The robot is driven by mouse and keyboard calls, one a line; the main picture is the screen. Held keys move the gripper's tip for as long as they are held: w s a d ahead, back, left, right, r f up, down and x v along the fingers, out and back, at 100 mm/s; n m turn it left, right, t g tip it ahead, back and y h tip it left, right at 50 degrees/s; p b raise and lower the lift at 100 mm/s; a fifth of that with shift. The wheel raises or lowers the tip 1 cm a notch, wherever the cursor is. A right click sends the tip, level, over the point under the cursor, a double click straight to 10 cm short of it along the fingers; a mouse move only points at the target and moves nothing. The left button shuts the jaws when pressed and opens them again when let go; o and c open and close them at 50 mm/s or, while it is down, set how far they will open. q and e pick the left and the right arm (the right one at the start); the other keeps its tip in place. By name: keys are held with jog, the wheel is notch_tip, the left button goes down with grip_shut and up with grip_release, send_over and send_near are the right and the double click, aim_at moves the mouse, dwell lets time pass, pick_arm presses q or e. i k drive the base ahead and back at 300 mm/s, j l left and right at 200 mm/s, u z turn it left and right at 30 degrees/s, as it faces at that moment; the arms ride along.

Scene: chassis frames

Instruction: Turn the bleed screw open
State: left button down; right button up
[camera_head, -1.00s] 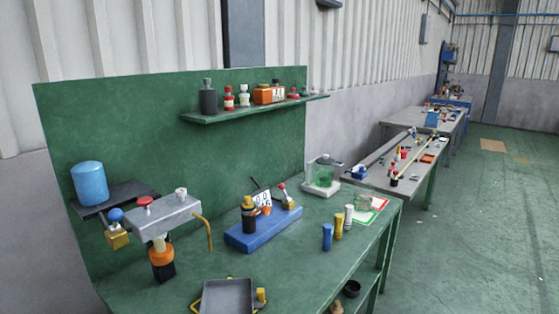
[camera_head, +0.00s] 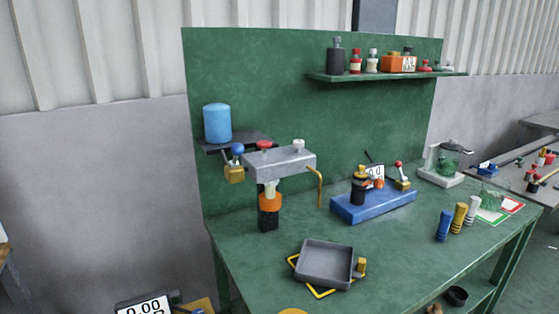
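A grey metal block (camera_head: 280,161) stands over the green workbench on an orange and black post (camera_head: 269,208). A red knob (camera_head: 264,145) and a small white cap (camera_head: 299,145) sit on its top. A bent yellow tube (camera_head: 320,188) comes out of its right end. A blue ball handle (camera_head: 237,149) on a brass valve (camera_head: 234,173) is at its left, below a blue cylinder (camera_head: 217,123). I cannot tell which part is the bleed screw. Neither gripper is in view.
On the green bench (camera_head: 390,240) are a grey tray (camera_head: 325,265), a blue base (camera_head: 373,206) with fittings and several small cylinders (camera_head: 444,226). Bottles stand on the shelf (camera_head: 385,76). A display reading 0.00 (camera_head: 146,306) is at the lower left.

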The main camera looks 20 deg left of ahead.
aim_at(298, 144)
jog(key=i+l+u, duration=0.15)
jog(key=u, duration=0.3)
jog(key=l+u, duration=0.45)
